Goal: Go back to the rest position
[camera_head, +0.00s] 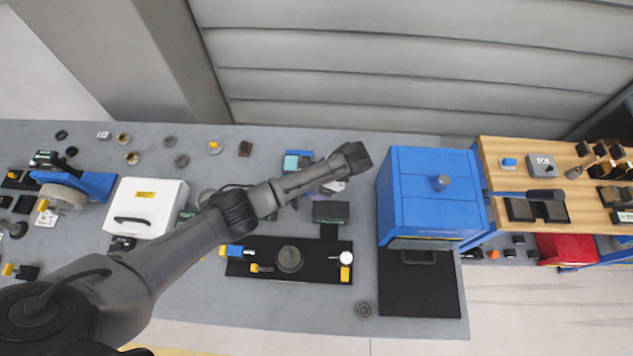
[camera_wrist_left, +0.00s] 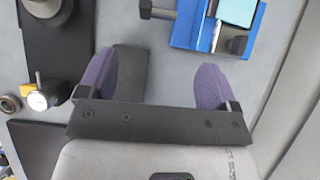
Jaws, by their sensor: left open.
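My left arm reaches in from the lower left across the workbench (camera_head: 320,325). My left gripper (camera_head: 332,187) hangs under the end of the arm, partly hidden by it in the head view. In the left wrist view, my left gripper (camera_wrist_left: 155,65) shows two purple fingers spread wide apart. Nothing is held between them. A black block (camera_head: 331,212) sits on the bench below; in the left wrist view the black block (camera_wrist_left: 131,72) lies beside and partly behind the left-hand finger. My right gripper is not in view.
A blue cabinet (camera_head: 408,190) stands right of the gripper. A black mat (camera_head: 310,268) with a dial gauge (camera_head: 346,258) lies in front. A blue fixture (camera_head: 292,160) stands behind the arm, a white case (camera_head: 145,200) to the left. A wooden table (camera_head: 500,165) is at right.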

